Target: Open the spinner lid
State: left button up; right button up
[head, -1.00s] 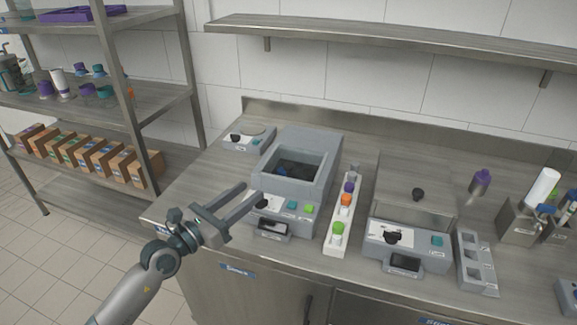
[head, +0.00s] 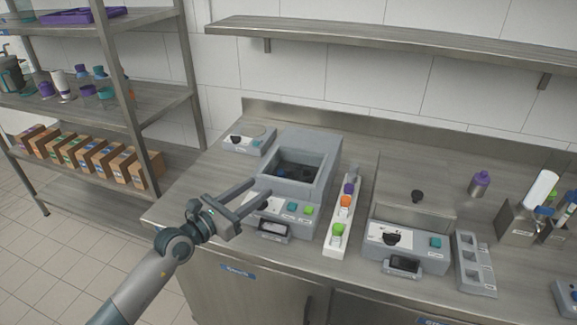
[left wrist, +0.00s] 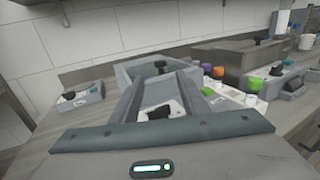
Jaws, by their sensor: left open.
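The spinner, a grey box (head: 318,150), stands on the counter with a well in its top holding dark and blue parts. I cannot tell the lid apart clearly from the housing. Its front panel has a dark knob, a teal button (head: 292,208), a green button (head: 309,211) and a small display (head: 274,229). My left gripper (head: 262,189) is open and empty, its fingers pointing at the spinner's front left, partly over the panel. In the left wrist view the spinner (left wrist: 130,73) lies beyond the fingertips. My right gripper is not in view.
A white rack (head: 340,225) with coloured caps stands close to the spinner's right. Further right are another grey device (head: 405,250), a grey slotted holder (head: 473,262) and a purple-capped bottle (head: 480,183). A small grey device (head: 245,140) is at back left. Shelving stands left.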

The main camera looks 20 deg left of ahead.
aim_at(285, 169)
pick_arm(q)
jog(key=p+x, duration=0.2)
jog(key=x, duration=1)
jog(key=shift+w+d, duration=0.15)
jog(key=shift+w, duration=0.05)
jog(key=shift+w+d, duration=0.3)
jog(key=shift+w, duration=0.35)
grip_shut()
jog(key=shift+w, duration=0.1)
